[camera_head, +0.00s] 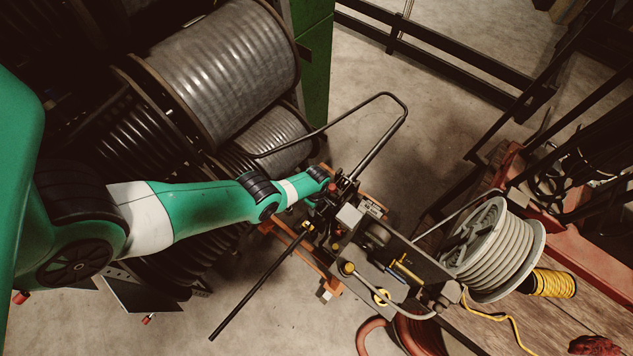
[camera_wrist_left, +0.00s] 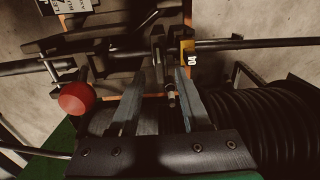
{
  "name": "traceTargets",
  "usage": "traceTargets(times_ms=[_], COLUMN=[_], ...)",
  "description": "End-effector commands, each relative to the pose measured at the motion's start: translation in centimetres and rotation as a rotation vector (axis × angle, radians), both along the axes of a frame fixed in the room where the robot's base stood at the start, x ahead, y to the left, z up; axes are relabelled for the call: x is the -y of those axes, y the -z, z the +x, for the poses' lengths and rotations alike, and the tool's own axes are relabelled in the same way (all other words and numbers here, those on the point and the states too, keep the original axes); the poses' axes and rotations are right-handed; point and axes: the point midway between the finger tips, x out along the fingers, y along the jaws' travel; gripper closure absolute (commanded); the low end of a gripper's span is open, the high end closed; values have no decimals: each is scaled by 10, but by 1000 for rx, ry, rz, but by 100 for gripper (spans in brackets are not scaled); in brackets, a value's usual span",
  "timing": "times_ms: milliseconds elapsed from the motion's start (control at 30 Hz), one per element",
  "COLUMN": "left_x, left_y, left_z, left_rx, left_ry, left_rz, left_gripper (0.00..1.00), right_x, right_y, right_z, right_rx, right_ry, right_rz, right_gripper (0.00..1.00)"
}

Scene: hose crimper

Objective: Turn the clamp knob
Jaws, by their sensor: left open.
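The crimper (camera_head: 375,255) stands in the middle of the head view, with a long black lever and a bent metal frame. My left gripper (camera_head: 338,190) is at its upper left end, small and partly hidden among the machine parts. In the left wrist view the two grey fingers of my left gripper (camera_wrist_left: 158,85) are apart. A small metal threaded piece shows between them; I cannot tell whether they touch it. A red ball knob (camera_wrist_left: 77,97) is to the left of the fingers, outside them. I cannot tell which part is the clamp knob. My right gripper is not in view.
Large hose reels (camera_head: 225,75) stand behind my left arm. A black bar (camera_wrist_left: 255,43) crosses just beyond the fingers. Concrete floor is open below the lever.

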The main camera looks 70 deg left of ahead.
Motion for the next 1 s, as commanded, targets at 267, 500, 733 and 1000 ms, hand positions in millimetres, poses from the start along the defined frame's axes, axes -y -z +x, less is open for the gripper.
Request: traceTargets(times_ms=[267,500,733,1000], left_x=[0,0,0,0], left_y=[41,39,39,39], left_z=[0,0,0,0], left_rx=[1,1,0,0], left_ry=[0,0,0,0], left_rz=[1,1,0,0], left_gripper=[52,52,90,100], right_x=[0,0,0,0], right_y=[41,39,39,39], right_z=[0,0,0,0], right_rx=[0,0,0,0], right_ry=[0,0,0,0], right_rz=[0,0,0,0], right_gripper=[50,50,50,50])
